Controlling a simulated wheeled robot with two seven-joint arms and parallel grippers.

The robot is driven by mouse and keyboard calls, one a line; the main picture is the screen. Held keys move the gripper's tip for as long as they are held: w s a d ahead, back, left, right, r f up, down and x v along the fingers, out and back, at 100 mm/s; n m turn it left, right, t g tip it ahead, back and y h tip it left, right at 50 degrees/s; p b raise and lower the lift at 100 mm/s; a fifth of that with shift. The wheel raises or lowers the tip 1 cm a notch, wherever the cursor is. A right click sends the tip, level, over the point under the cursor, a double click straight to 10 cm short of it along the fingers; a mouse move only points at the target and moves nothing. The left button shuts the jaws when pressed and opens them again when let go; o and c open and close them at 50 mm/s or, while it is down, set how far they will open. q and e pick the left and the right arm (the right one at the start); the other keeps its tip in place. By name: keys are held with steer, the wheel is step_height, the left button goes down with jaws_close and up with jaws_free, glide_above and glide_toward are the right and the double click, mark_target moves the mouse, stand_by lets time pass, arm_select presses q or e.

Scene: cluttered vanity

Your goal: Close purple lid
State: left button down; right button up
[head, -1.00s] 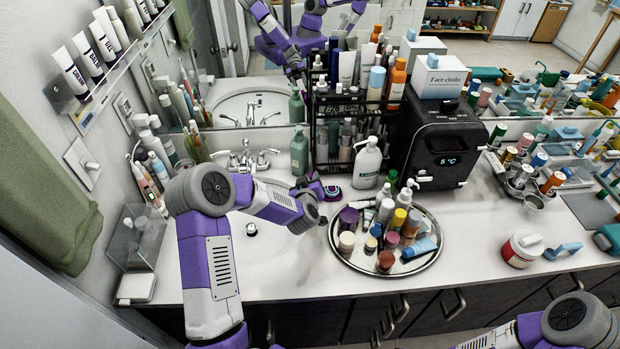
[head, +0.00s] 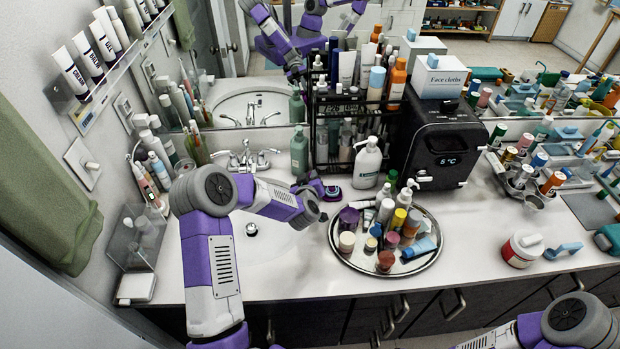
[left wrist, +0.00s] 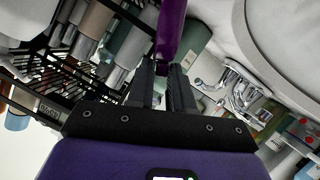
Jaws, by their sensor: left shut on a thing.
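The purple lid (left wrist: 172,32) shows in the left wrist view as a narrow purple piece at the fingertips. My left gripper (left wrist: 172,72) is shut on it. In the head view, my left gripper (head: 319,185) is beside a small purple item (head: 333,193) on the counter, behind the round tray. The hand hides part of this item, and I cannot tell how far the lid is tilted. My right arm shows at the lower right, but its gripper is out of view.
The round tray (head: 342,258) of bottles and jars stands close in front. A white pump bottle (head: 367,165), a green bottle (head: 299,152) and a black rack (head: 321,140) stand behind. The sink (head: 262,235) is to the left.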

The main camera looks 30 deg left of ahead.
arm_select(q)
steer(key=shift+w+d+r+m+g+y+p, duration=0.25)
steer(key=shift+w+d+m+p, duration=0.1)
steer(key=shift+d+m+p, duration=0.15)
steer(key=shift+w+d+r+m+g+y+p, duration=0.15)
steer(key=shift+w+d+r+m+y+p, duration=0.2)
steer(key=shift+d+p, duration=0.25)
steer(key=shift+w+d+f+m+g+y+p, duration=0.25)
steer(key=shift+w+d+m+y+p, duration=0.2)
steer(key=shift+d+m+p, duration=0.3)
steer(key=shift+w+d+f+m+g+y+p, duration=0.1)
steer(key=shift+w+d+m+g+y+p, duration=0.3)
steer(key=shift+d+m+p, duration=0.35)
steer(key=shift+a, duration=0.1)
steer(key=c, duration=1.1)
jaws_free()
steer(key=shift+c, duration=0.2)
